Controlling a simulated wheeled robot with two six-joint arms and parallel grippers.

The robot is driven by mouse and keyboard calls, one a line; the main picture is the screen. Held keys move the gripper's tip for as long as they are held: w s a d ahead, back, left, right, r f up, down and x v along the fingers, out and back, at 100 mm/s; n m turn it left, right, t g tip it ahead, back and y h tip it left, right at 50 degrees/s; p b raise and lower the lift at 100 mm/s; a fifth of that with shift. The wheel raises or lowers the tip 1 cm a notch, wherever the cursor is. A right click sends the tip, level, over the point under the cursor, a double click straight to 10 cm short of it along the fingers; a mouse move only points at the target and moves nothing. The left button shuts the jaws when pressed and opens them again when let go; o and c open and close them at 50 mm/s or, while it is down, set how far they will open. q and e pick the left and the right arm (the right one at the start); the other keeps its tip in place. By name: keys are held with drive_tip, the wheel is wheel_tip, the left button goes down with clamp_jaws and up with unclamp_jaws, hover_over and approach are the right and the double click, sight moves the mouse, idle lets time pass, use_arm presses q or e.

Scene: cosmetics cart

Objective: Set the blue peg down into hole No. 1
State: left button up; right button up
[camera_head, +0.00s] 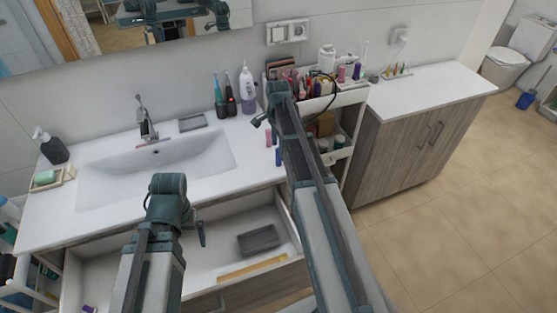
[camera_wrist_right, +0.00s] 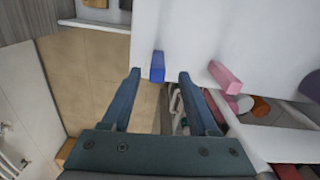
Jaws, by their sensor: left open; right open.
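The blue peg (camera_head: 278,157) stands near the front right edge of the white counter, just behind my right arm in the head view. In the right wrist view the blue peg (camera_wrist_right: 157,62) shows between and beyond the fingertips of my right gripper (camera_wrist_right: 160,76), which is open and empty. In the head view my right gripper (camera_head: 262,121) is small and partly hidden by its wrist. My left gripper (camera_head: 201,234) is open over the open drawer, seen from behind. No hole marked No. 1 can be made out.
A pink peg (camera_head: 269,140) stands beside the blue one. A white cart (camera_head: 345,103) full of cosmetics is right of the counter. A small rack (camera_head: 397,73) with coloured pieces stands on the cabinet. The drawer (camera_head: 205,268) holds a grey tray (camera_head: 259,240).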

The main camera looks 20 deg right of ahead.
sight(278, 157)
drive_tip(key=shift+s+f+b, duration=0.15)
drive_tip(key=shift+f+b, duration=2.45)
drive_tip(key=shift+f, duration=0.05)
drive_tip(key=shift+r, duration=0.1)
clamp_jaws()
